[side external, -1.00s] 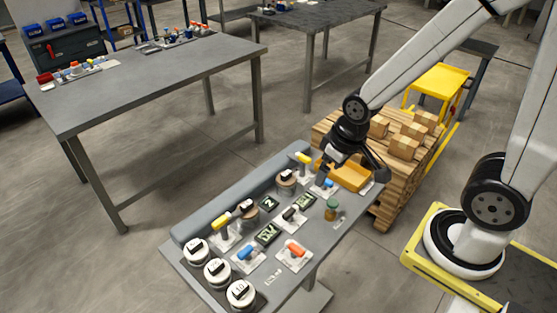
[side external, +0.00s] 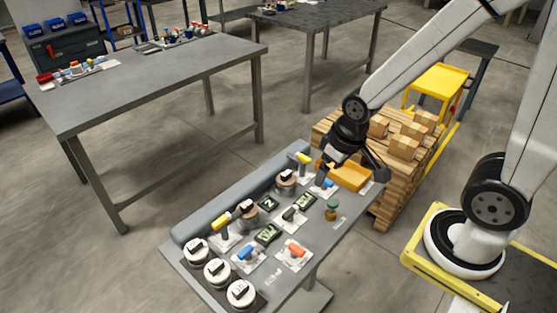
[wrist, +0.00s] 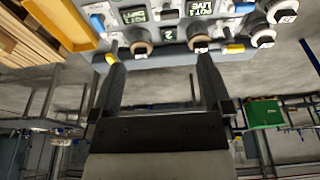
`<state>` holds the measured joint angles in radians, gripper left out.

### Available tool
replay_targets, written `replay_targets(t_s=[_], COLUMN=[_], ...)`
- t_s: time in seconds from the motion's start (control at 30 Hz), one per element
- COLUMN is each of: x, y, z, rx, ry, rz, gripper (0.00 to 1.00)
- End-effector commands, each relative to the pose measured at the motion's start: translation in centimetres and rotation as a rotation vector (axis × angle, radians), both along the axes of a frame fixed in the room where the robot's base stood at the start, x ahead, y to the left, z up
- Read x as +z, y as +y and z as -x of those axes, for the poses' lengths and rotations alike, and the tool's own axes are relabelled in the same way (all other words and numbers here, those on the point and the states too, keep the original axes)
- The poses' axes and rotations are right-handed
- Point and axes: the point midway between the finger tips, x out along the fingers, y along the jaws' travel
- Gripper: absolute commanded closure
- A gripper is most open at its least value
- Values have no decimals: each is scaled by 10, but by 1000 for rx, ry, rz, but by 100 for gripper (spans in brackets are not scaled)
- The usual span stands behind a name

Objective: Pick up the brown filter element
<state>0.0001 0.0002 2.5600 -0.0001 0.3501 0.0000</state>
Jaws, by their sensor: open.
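A small brown piece with a green top (side external: 331,209) stands upright on the grey panel table (side external: 345,222), near its right edge. It looks like the brown filter element, but it is too small to be sure. Two brown round pieces with dark tops, one farther (side external: 286,179) and one nearer (side external: 248,208), sit along the back of the panel. They also show in the wrist view, at left (wrist: 141,46) and right (wrist: 199,42). My gripper (wrist: 161,64) is open and empty, above the far end of the panel. Its fingers point toward the panel, apart from the brown pieces.
A yellow tray (side external: 350,176) lies at the panel's far end, close to my gripper. Yellow, blue and orange handles, small displays and several white round caps (side external: 240,293) crowd the panel. A wooden pallet stack with boxes (side external: 404,147) stands behind.

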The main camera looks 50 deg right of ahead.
Motion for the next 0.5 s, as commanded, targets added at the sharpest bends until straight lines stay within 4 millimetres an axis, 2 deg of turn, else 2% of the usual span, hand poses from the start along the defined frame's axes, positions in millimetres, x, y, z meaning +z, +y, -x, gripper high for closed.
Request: replay_targets(t_s=[0.33,0.5], x=[0,-2], y=[0,-3], z=[-2,-13], rx=[-9,-80], ry=[1,13], rz=[-2,-17], gripper=[5,5])
